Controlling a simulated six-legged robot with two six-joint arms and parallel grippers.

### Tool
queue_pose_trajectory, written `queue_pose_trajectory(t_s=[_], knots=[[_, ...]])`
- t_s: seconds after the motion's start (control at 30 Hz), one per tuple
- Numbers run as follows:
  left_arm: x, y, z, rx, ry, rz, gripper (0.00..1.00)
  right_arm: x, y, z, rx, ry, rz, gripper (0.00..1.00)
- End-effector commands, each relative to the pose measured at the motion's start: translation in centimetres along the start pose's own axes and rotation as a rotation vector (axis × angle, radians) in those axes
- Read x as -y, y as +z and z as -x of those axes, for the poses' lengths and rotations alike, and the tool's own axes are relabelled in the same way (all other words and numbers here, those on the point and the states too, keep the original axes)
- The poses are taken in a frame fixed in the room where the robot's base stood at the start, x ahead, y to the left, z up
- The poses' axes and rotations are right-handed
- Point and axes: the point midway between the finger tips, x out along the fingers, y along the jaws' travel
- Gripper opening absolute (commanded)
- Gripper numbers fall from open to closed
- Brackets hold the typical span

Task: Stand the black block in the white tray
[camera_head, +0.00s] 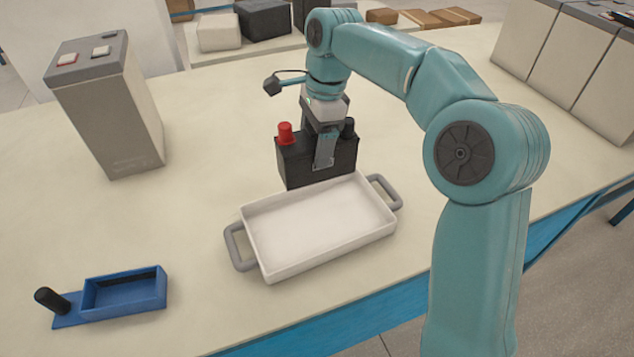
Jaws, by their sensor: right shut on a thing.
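The black block (296,163) is a dark box with a red cap on its top left and a dark cap on its top right. My right gripper (325,150) comes down from above and is shut on the block, with a grey finger across its near face. The block is upright, just behind the far rim of the white tray (262,269). I cannot tell whether its bottom touches the table. The tray is empty and has a grey handle at each end. My left gripper is not in view.
A tall grey battery case (113,120) stands at the left. A blue open box with a black handle (88,319) lies at the front left. White cases (545,45) stand at the right. Boxes sit on a surface behind. The table between is clear.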

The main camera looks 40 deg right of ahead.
Motion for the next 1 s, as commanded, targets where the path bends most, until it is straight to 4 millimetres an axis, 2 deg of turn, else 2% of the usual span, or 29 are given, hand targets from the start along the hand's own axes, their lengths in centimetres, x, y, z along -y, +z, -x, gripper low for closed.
queue_pose_trajectory(t_s=[0.3, 0.5, 0.6, 0.83, 1.0], knots=[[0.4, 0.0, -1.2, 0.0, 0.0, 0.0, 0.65, 0.0, -1.2, -7.5, 0.001, -0.001, 0.0, 0.0], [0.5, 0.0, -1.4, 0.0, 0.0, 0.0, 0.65, 0.2, -1.9, -11.7, 0.0, -0.002, 0.001, 0.0], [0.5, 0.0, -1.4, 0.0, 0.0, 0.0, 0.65, 0.2, -2.1, -13.1, 0.0, -0.002, 0.002, 0.0], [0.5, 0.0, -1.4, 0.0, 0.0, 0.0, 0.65, 0.3, -2.5, -14.7, 0.0, -0.004, 0.002, 0.0], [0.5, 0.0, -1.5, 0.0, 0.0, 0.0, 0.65, 0.3, -2.8, -17.1, 0.0, -0.002, 0.002, 0.0]])
